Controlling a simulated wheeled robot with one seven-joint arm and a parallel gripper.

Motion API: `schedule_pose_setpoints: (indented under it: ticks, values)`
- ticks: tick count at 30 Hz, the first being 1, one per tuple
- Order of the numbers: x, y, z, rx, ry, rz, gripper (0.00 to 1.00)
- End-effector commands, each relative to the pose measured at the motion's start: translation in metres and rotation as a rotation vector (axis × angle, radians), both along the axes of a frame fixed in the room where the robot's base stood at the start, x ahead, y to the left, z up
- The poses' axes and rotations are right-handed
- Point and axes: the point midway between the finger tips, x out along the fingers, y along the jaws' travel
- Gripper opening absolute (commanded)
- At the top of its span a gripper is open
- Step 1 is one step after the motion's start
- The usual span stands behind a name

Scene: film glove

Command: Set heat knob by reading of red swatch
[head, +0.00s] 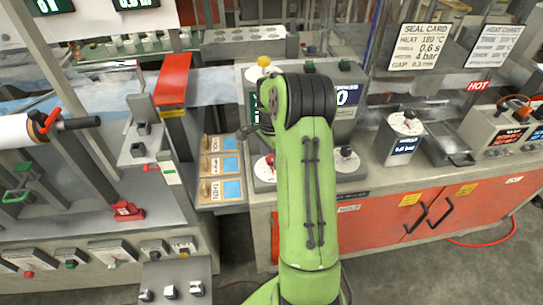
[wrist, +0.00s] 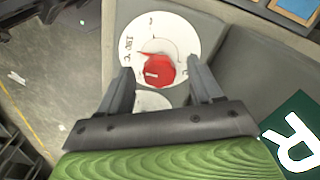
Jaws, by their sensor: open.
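The heat knob (wrist: 160,72) is red and sits on a white dial (wrist: 170,22) marked 180 °C at its upper left. The knob's small white mark is on its left part. My gripper (wrist: 161,76) is open, with one finger on each side of the knob; whether they touch it is unclear. In the head view the red knob (head: 270,159) shows on the grey control unit beside my green arm, which hides much of that unit. I cannot make out a red swatch; the wooden cards (head: 215,167) at left carry blue squares (head: 232,189).
A seal card (head: 418,47) at back right reads heat 180 °C. A second dial with a black knob (head: 346,152) stands right of my arm. A red block (head: 173,82) on a post stands left of the unit.

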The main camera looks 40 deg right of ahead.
Motion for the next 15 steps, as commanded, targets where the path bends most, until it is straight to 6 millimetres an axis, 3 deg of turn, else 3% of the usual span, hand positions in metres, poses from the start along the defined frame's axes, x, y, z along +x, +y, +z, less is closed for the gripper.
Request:
schedule_pose_setpoints:
  ticks: [6, 15]
  values:
    - [0.0, -0.0001, -0.0001, 0.0, 0.0, 0.0, 0.65]
    - [0.0, -0.0001, 0.0001, 0.0, 0.0, 0.0, 0.19]
